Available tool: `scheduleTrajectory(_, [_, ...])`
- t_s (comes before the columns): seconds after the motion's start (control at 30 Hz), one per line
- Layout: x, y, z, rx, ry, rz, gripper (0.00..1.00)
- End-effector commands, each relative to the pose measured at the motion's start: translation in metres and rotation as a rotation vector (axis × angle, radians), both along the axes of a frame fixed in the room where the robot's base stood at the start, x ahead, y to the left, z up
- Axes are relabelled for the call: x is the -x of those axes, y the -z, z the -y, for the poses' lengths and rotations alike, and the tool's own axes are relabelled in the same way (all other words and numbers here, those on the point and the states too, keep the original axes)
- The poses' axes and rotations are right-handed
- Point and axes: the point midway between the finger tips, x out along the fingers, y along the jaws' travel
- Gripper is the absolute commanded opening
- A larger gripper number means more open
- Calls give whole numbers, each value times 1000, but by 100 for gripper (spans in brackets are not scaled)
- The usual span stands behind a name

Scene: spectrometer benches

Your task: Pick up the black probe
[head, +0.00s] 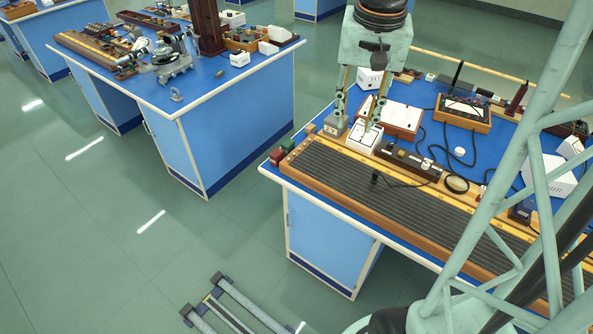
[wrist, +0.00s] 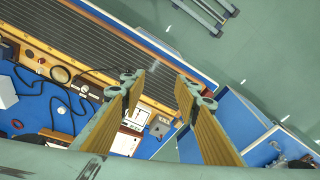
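A small black piece, which looks like the black probe (head: 375,177), stands on the dark ribbed board (head: 400,194) of the right bench, with a thin black cable running right from it. In the wrist view a black cable (wrist: 92,70) leads toward the left finger, and the probe itself cannot be made out there. My gripper (head: 355,122) points down above the back edge of the board, behind and left of the probe. It also shows in the wrist view (wrist: 159,86), its two fingers wide apart with nothing between them.
Near my fingers are a white meter box (head: 364,138) and a small grey box (head: 334,126). A magnifier ring (head: 457,184), a black-and-wood block (head: 408,164) and a framed meter (head: 462,110) with loose cables lie to the right. Red and green blocks sit at the bench's left corner.

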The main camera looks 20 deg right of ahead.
Motion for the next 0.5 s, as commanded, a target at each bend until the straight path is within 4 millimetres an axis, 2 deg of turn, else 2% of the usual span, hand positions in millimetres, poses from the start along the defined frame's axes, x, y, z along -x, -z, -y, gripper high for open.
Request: scheduleTrajectory(0.5, [-31, 59, 63, -28, 164, -49, 29])
